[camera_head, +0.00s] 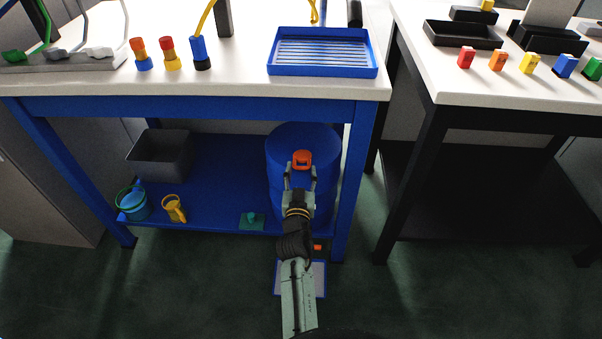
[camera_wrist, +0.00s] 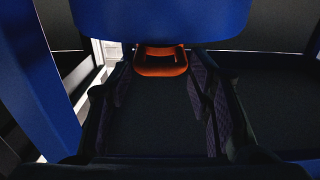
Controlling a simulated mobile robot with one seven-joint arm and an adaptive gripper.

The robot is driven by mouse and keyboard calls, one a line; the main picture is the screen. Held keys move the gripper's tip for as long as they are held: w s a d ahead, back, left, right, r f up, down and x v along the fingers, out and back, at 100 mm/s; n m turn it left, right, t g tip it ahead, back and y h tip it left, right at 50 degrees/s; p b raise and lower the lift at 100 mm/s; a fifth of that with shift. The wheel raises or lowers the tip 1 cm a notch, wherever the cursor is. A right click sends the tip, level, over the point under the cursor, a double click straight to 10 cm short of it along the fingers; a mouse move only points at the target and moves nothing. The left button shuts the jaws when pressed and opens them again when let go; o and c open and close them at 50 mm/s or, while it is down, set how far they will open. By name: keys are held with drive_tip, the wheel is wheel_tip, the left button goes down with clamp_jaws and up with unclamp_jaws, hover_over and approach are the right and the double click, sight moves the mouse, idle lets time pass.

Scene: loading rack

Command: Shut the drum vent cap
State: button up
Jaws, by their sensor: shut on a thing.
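The blue drum (camera_head: 278,148) stands on the lower shelf of the blue-framed bench, under the worktop. The orange vent cap (camera_head: 302,159) shows against the drum's front, at the tip of my gripper (camera_head: 301,173). In the wrist view the cap (camera_wrist: 160,66) lies between my two fingers, just below the drum's blue surface (camera_wrist: 160,20). My gripper is shut on the cap. Whether the cap sits flush or stands tilted cannot be told, and its seat and hinge are hidden.
The worktop edge (camera_head: 200,100) overhangs the shelf, and the bench's right front leg (camera_head: 355,180) stands close beside the drum. A grey bin (camera_head: 160,155), a blue bucket (camera_head: 133,204), a yellow jug (camera_head: 174,208) and a teal piece (camera_head: 251,221) are on the shelf to the left.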

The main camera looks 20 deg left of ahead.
clamp_jaws()
drive_tip(key=shift+f, duration=0.1)
wheel_tip(320, 180, down, 2)
drive_tip(key=b, duration=0.3)
drive_tip(key=shift+b, duration=0.3)
drive_tip(key=o, duration=1.2)
unclamp_jaws()
drive_tip(key=shift+a+f, duration=0.1)
drive_tip(key=shift+r, duration=0.3)
